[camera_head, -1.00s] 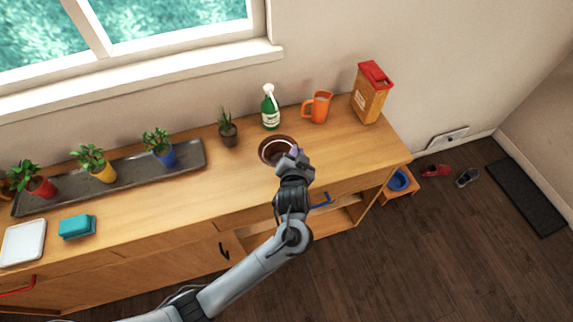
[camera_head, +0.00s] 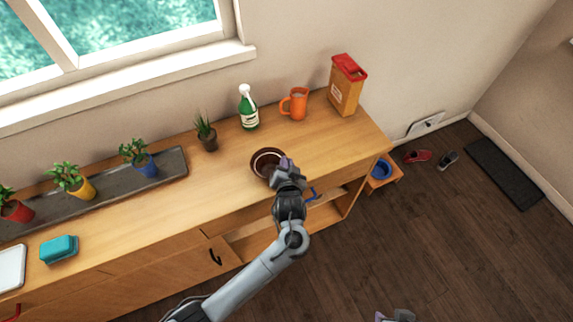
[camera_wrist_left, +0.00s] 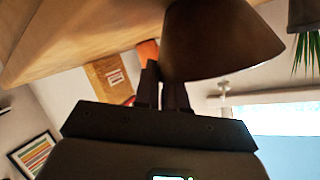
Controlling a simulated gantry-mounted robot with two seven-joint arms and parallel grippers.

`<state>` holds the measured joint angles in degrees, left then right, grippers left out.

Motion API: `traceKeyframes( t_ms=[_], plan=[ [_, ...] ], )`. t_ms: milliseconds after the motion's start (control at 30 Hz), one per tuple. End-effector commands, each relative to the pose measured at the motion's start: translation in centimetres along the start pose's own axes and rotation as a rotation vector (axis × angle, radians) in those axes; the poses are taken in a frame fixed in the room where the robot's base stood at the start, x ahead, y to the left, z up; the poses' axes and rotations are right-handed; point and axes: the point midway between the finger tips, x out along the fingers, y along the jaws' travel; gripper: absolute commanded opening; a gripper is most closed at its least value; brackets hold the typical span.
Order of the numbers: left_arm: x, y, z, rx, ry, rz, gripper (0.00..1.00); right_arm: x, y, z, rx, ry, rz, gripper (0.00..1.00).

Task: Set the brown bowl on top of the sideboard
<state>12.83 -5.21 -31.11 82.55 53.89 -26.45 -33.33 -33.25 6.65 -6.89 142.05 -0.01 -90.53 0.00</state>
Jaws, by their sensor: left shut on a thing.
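The brown bowl (camera_head: 262,158) is dark brown with a pale ring inside and is over the front part of the sideboard top (camera_head: 222,187). My left gripper (camera_head: 285,164) is shut on its near-right rim and hides part of it. In the left wrist view the bowl (camera_wrist_left: 218,45) is beside the left fingers (camera_wrist_left: 161,88), with the wooden top (camera_wrist_left: 75,38) close to it. I cannot tell whether its base touches the wood. My right gripper (camera_head: 394,316) shows only partly at the bottom edge, away from the sideboard.
An orange mug (camera_head: 295,104), green bottle (camera_head: 248,108), small potted plant (camera_head: 206,135) and cereal box (camera_head: 346,86) stand behind the bowl. A dark tray (camera_head: 173,166) with potted plants is at left, a teal block (camera_head: 59,249) before it. The wood right of the bowl is clear.

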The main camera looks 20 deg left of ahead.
Motion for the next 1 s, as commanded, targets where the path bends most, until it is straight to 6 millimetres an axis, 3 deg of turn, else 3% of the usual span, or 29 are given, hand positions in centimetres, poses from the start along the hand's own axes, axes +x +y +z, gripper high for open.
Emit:
traceKeyframes(
  t_ms=[133, 200, 333, 733, 1000],
  plan=[
    [0.0, 0.0, 0.0, 0.0, -0.001, 0.0, 0.0, 0.0, 0.1, 0.0, -0.005, 0.0, 0.004, 0.43],
    [0.0, 0.0, 0.0, 0.0, -0.001, 0.0, 0.18, 0.0, 0.2, 0.0, -0.007, -0.001, 0.005, 0.43],
    [0.0, 0.0, 0.0, 0.0, -0.002, 0.0, 0.37, 0.0, 0.2, 0.0, -0.008, -0.001, 0.007, 0.43],
    [-0.6, 0.0, 0.0, 0.0, -0.002, 0.002, 0.37, -0.2, 0.1, -0.1, -0.005, 0.0, 0.004, 0.43],
    [-4.5, 0.1, -0.1, -0.002, -0.002, 0.004, 0.37, -1.1, 0.0, -0.4, 0.001, 0.001, 0.0, 0.43]
  ],
)
